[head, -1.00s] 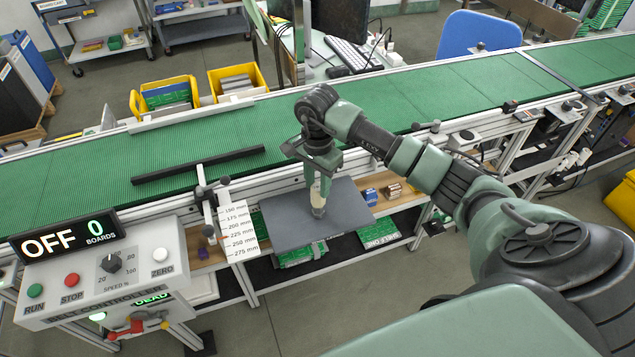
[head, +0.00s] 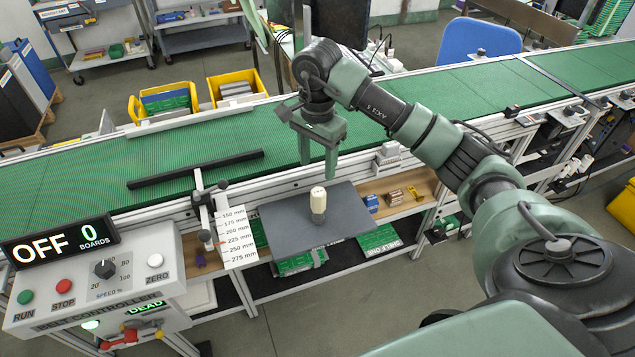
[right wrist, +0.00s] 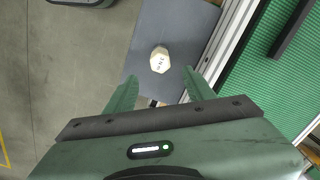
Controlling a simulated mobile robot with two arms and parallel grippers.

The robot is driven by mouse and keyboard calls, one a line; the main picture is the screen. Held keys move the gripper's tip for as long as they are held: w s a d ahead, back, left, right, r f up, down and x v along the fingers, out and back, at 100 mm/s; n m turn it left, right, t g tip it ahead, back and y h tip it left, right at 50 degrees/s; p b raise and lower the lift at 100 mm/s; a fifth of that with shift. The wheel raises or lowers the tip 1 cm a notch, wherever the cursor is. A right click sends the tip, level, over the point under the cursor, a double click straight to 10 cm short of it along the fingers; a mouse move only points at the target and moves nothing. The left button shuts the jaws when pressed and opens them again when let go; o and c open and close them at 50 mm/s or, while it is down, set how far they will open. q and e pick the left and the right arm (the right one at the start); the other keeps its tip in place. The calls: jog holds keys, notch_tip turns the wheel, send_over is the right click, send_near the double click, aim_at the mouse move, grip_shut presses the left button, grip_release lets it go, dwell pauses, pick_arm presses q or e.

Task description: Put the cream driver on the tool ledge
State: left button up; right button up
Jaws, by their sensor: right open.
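The cream driver (head: 318,200) stands upright on the grey tool ledge (head: 275,228), near its middle, with its cream handle up. In the right wrist view its top (right wrist: 159,60) shows beyond the fingertips, with the ledge (right wrist: 185,25) around it. My right gripper (head: 318,170) is open and empty, above and apart from the driver. Its two fingers (right wrist: 160,85) show on either side in the wrist view. My left gripper is not in view.
The green conveyor belt (head: 430,100) runs behind the ledge, with a black bar (head: 195,169) across it. A printed millimetre scale (head: 237,237) and the belt controller (head: 100,275) are to the left. Small blue and brown items (head: 393,197) lie on the shelf right of the ledge.

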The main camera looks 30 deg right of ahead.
jog(key=shift+r, duration=1.7)
